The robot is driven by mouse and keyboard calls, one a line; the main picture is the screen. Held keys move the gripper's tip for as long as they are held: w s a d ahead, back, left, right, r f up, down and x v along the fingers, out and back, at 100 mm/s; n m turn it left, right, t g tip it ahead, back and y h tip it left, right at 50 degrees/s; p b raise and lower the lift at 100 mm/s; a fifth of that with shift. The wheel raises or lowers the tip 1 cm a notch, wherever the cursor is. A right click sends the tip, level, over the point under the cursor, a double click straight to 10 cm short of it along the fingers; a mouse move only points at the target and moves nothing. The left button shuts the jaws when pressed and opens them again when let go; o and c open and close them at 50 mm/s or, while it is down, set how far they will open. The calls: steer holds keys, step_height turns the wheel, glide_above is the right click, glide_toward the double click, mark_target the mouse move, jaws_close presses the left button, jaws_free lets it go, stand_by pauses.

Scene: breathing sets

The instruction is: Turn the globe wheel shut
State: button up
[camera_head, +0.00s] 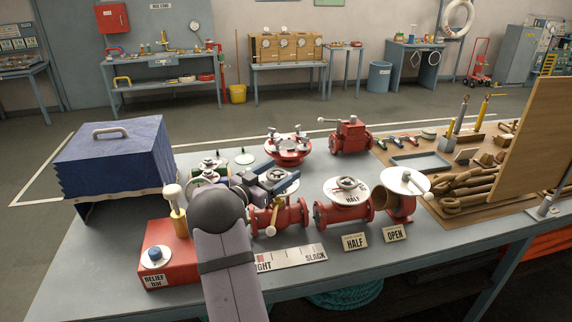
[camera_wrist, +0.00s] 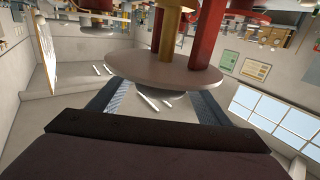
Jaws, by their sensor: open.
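A red flanged valve (camera_head: 291,217) stands on the bench under my gripper (camera_head: 275,180), with a pale disc (camera_head: 291,187) on top. The gripper is open, its blue fingers over that disc. It partly hides the top, so I cannot tell if a finger touches the wheel. In the wrist view a wide grey disc (camera_wrist: 163,68) with a smaller round part below lies between the two spread fingers (camera_wrist: 160,105). A brass stem (camera_wrist: 171,30) and a red column (camera_wrist: 207,35) join the disc. Nothing is clamped.
To the right stand a red valve with a dial and handwheel (camera_head: 346,184) and another with a white disc (camera_head: 404,181). A red relief box (camera_head: 167,260) and blue-covered case (camera_head: 115,160) are left.

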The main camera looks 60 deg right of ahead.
steer(key=shift+s+d+p, duration=0.15)
steer(key=shift+d+p, duration=0.15)
steer(key=shift+d, duration=0.5)
steer(key=shift+s+d+p, duration=0.1)
steer(key=shift+d+p, duration=0.15)
steer(key=shift+d, duration=0.5)
steer(key=c, duration=1.1)
steer(key=shift+o, duration=0.2)
steer(key=shift+g, duration=0.3)
steer(key=shift+s+a+r+m+g+y+b, duration=0.1)
steer(key=shift+s+m+g+y+b, duration=0.25)
steer(key=shift+m+g, duration=0.55)
steer(key=shift+s+a+f+m+g+y+b, duration=0.1)
steer(key=shift+m+g+y+b, duration=0.45)
steer(key=shift+g, duration=0.6)
steer(key=shift+s+a+r+m+g+y+b, duration=0.1)
steer(key=shift+s+m+g+y+b, duration=0.25)
steer(key=shift+m+g, duration=0.6)
steer(key=shift+w, duration=0.1)
steer(key=o, duration=1.1)
steer(key=shift+c, duration=0.2)
